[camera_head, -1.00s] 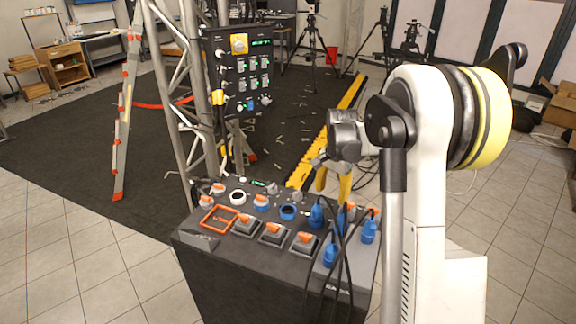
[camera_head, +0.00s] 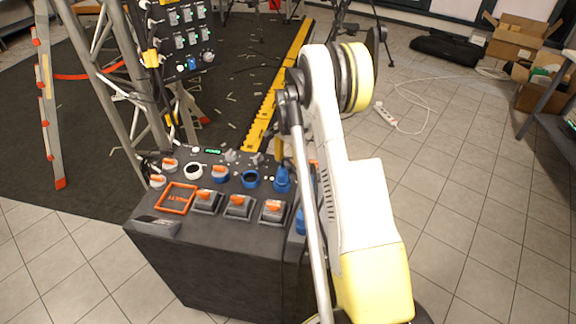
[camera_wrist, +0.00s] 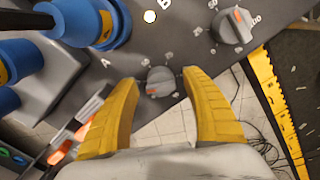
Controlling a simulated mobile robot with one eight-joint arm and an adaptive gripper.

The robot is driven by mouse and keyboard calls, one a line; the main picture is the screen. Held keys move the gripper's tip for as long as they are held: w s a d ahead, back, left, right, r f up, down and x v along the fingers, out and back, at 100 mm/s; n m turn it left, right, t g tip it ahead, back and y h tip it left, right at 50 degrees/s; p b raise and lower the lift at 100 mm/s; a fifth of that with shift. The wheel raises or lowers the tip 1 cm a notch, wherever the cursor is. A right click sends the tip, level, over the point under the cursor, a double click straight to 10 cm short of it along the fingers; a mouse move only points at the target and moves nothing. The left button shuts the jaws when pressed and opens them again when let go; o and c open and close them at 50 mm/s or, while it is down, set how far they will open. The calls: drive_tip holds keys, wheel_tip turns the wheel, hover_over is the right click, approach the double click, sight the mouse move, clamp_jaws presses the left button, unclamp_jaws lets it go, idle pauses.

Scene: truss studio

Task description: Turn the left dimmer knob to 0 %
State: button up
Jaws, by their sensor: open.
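On top of the dark console (camera_head: 165,235), two grey knobs stand at the back edge: a left one (camera_head: 230,156) and a right one (camera_head: 257,158). In the wrist view the left knob (camera_wrist: 235,25), with an orange mark and a printed scale, is at the upper right, outside my jaws. The right knob (camera_wrist: 160,82) shows between the fingertips of my gripper (camera_wrist: 160,76). My gripper is open; I cannot tell whether the fingers touch that knob. In the head view one yellow finger (camera_head: 279,150) shows; the rest is mostly hidden by my arm.
Orange rocker switches (camera_head: 238,206) and an orange frame (camera_head: 176,198) are in front. A truss (camera_head: 110,75) with a hanging control box (camera_head: 182,40) rises behind.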

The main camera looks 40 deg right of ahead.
drive_tip(key=shift+f, duration=0.3)
drive_tip(key=c, duration=1.2)
drive_tip(key=n, duration=0.5)
drive_tip(key=shift+n+b, duration=0.35)
drive_tip(key=shift+n, duration=0.05)
drive_tip(key=n, duration=0.5)
drive_tip(key=shift+n, duration=0.7)
